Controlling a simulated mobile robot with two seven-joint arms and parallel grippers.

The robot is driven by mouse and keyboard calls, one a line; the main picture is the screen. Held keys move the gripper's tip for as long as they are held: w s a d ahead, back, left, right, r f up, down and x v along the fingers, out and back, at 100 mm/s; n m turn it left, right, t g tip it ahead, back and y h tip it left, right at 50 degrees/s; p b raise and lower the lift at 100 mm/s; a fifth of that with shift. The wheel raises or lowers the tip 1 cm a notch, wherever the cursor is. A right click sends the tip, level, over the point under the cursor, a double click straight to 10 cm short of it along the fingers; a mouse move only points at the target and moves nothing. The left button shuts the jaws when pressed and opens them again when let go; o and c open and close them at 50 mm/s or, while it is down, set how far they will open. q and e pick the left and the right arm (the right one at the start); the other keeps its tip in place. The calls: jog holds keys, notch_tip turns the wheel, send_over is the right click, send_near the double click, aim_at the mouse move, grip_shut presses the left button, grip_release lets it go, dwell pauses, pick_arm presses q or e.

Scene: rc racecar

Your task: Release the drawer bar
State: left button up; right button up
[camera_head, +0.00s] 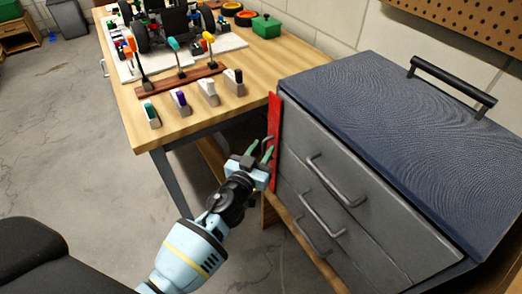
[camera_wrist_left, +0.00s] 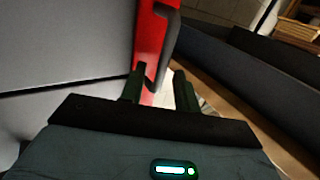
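The drawer bar is a red upright strip (camera_head: 274,122) on the left edge of the grey drawer cabinet (camera_head: 330,150). It also shows in the left wrist view (camera_wrist_left: 148,40), with a dark curved handle (camera_wrist_left: 170,45) on it. My left gripper (camera_head: 262,154) is at the bar's handle, low on the strip. In the left wrist view its two fingers (camera_wrist_left: 160,88) are apart, with the lower end of the handle between them, nearer the left finger. I see a gap on the right finger's side. The cabinet's drawers look shut. My right gripper is not in view.
A wooden workbench (camera_head: 185,120) stands left of the cabinet, with several small tools in holders, a rack of screwdrivers (camera_head: 180,80) and a car chassis (camera_head: 170,25). The cabinet has several grey handles (camera_head: 335,180) and a blue-grey top (camera_head: 400,110).

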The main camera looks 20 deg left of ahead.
pick_arm(q)
grip_shut()
jog(key=shift+w+a+m+g+h+p, duration=0.2)
jog(key=shift+a+m+g+h, duration=0.75)
jog(key=shift+m+h, duration=0.9)
jog(key=shift+w+a+m+g+h+p, duration=0.1)
jog(key=shift+w+a+m+g+h, duration=0.35)
jog(key=shift+m+g+h, duration=1.4)
jog(key=shift+w+a+m+g+h+p, duration=0.15)
jog(key=shift+a+m+g+h, duration=0.55)
jog(key=shift+h, duration=2)
jog(key=shift+a+m, duration=0.1)
jog(key=shift+m, duration=0.2)
